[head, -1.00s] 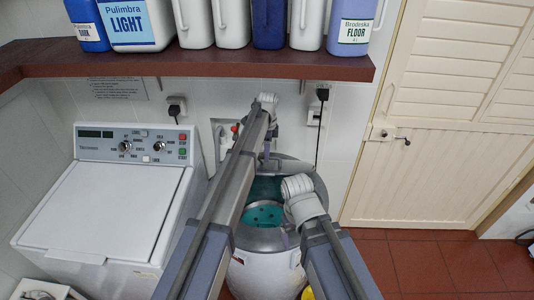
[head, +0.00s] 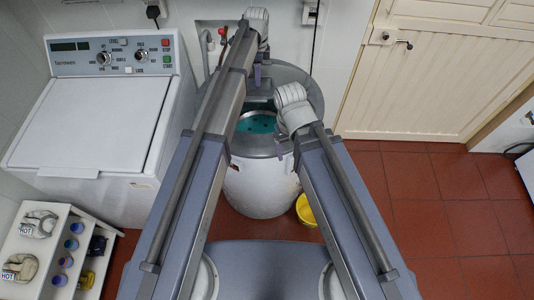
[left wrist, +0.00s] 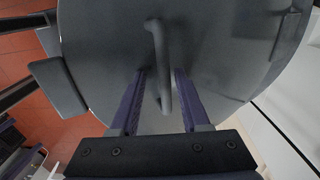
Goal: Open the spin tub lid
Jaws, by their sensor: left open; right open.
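The spin tub (head: 262,190) is a white drum with a grey top, standing on the floor at the middle of the head view. A teal, perforated inside part (head: 257,122) shows between my arms. My left gripper (head: 257,76) is over the back of the grey top. In the left wrist view, a grey round lid (left wrist: 105,45) with a curved handle (left wrist: 157,40) fills the picture. My left gripper (left wrist: 162,74) is open, with part of the handle between its fingers. My right gripper (head: 284,142) is open near the tub's front right rim. My arms hide much of the lid.
A white washing machine (head: 90,130) stands left of the tub. A white rack (head: 52,250) with bottles is at the lower left. A yellow container (head: 305,209) is on the floor by the tub. Red tiled floor (head: 400,200) is clear at right, before a cream door (head: 450,90).

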